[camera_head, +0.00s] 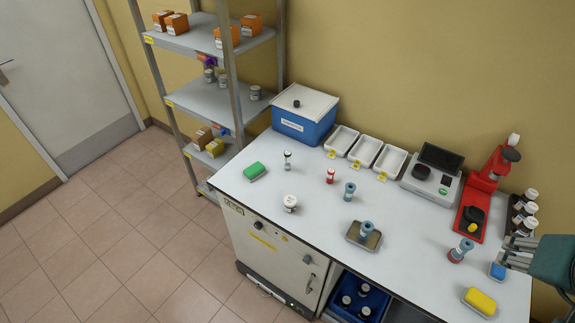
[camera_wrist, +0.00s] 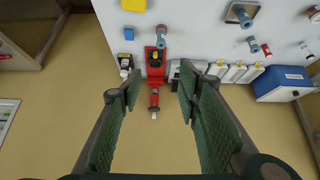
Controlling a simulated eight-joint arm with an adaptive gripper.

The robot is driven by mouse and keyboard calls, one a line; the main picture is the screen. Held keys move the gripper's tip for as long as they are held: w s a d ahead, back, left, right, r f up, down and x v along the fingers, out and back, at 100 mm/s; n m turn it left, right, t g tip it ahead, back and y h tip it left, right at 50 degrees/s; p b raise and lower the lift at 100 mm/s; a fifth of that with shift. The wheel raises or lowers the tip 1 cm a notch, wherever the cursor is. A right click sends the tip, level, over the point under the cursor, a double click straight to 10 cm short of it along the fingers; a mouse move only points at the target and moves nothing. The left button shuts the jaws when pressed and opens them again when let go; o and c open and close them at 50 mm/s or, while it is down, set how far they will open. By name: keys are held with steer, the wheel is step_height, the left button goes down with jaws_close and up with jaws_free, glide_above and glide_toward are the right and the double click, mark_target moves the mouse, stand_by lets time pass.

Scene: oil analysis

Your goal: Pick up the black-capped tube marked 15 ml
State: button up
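A small slim vessel with a dark band near its top (camera_head: 288,160) stands upright at the back left of the white bench in the head view. It may be the black-capped tube; its marking is too small to read. A small red tube (camera_head: 330,176) stands to its right and also shows in the wrist view (camera_wrist: 266,50). My gripper (camera_head: 508,252) is at the right end of the bench in the head view, far from both. In the wrist view its two green-padded fingers (camera_wrist: 162,92) are wide apart with nothing between them.
A red stand (camera_head: 483,187), a scale (camera_head: 432,178) and a rack of brown bottles (camera_head: 522,212) are near my gripper. Blue-topped vessels (camera_head: 350,191), a jar (camera_head: 290,203), sponges (camera_head: 480,301), white trays (camera_head: 364,151) and a blue box (camera_head: 303,124) occupy the bench.

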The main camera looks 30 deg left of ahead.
steer(key=w+a+r+n+g, duration=0.1)
steer(key=w+a+r+n, duration=0.1)
steer(key=w+a+r, duration=0.35)
steer(key=w+a+r+n+g+y, duration=0.1)
steer(key=w+a+r+n, duration=0.1)
steer(key=w+a, duration=0.55)
steer(key=w+a+r+n+g, duration=0.1)
steer(key=w+a+r+n, duration=0.15)
steer(key=w+a, duration=0.4)
steer(key=n+g+h+b, duration=0.1)
steer(key=n+g, duration=0.3)
steer(key=n, duration=0.5)
glide_above(288, 153)
step_height(288, 153, down, 10)
step_height(288, 153, down, 28)
steer(key=shift+a+f, duration=0.1)
steer(key=shift+f, duration=0.45)
steer(key=shift+f, duration=0.15)
